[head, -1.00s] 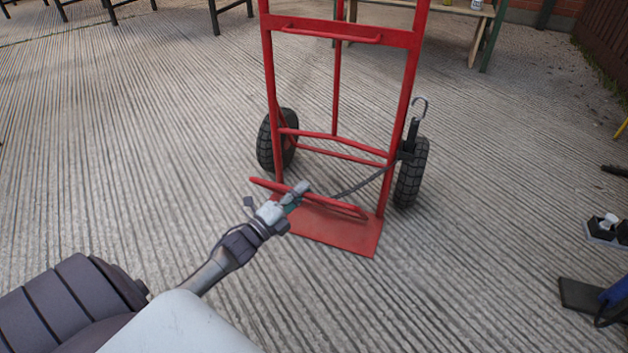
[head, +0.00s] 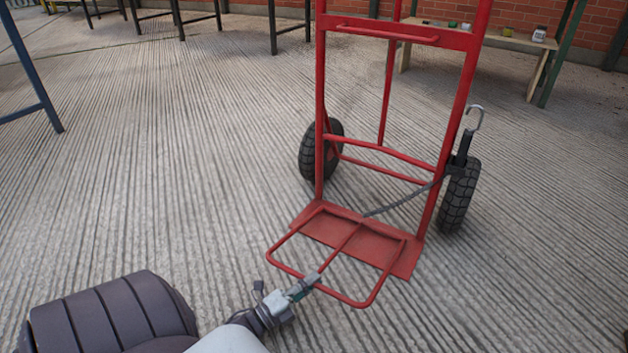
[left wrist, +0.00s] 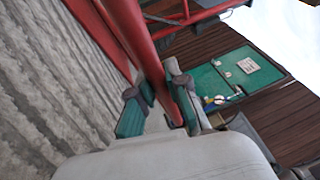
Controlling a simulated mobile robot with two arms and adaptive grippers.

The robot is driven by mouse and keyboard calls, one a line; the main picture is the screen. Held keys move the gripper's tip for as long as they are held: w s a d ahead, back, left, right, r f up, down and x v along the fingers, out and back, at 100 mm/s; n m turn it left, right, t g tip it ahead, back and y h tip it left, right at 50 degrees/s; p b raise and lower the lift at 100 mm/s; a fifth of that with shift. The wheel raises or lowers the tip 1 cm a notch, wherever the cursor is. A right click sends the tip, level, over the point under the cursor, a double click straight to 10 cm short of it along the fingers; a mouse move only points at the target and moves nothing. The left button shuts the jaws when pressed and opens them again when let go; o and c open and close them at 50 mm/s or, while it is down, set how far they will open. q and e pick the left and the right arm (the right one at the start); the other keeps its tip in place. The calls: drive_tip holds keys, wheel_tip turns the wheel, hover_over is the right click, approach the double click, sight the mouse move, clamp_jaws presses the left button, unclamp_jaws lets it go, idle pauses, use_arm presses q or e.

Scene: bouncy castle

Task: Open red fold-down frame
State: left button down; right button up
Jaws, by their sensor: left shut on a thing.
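The red fold-down frame (head: 379,284) is a tubular loop with a middle bar. In the head view it lies swung out toward me, low over the toe plate (head: 337,234) of the upright red hand truck (head: 325,95). My left gripper (head: 309,284) is at the frame's front bar, near where the middle bar meets it. The left wrist view shows a red tube (left wrist: 178,95) between its two fingers, which are shut on it. My right gripper is not in view.
The truck has two black wheels, one on the left (head: 321,150) and one on the right (head: 459,194). A wooden bench (head: 500,42) stands behind. The ridged concrete around is mostly clear.

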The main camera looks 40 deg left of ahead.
use_arm(q)
drive_tip(key=shift+s+f, duration=0.1)
drive_tip(key=shift+f, duration=0.35)
drive_tip(key=c, duration=1.1)
unclamp_jaws()
drive_tip(key=shift+c, duration=0.2)
drive_tip(key=v, duration=0.4)
drive_tip(key=r+v, duration=0.1)
drive_tip(key=v, duration=0.3)
drive_tip(key=r+v, duration=0.1)
drive_tip(key=v, duration=0.4)
drive_tip(key=shift+s+d+r, duration=0.1)
drive_tip(key=shift+s+r, duration=0.05)
drive_tip(key=shift+s, duration=0.15)
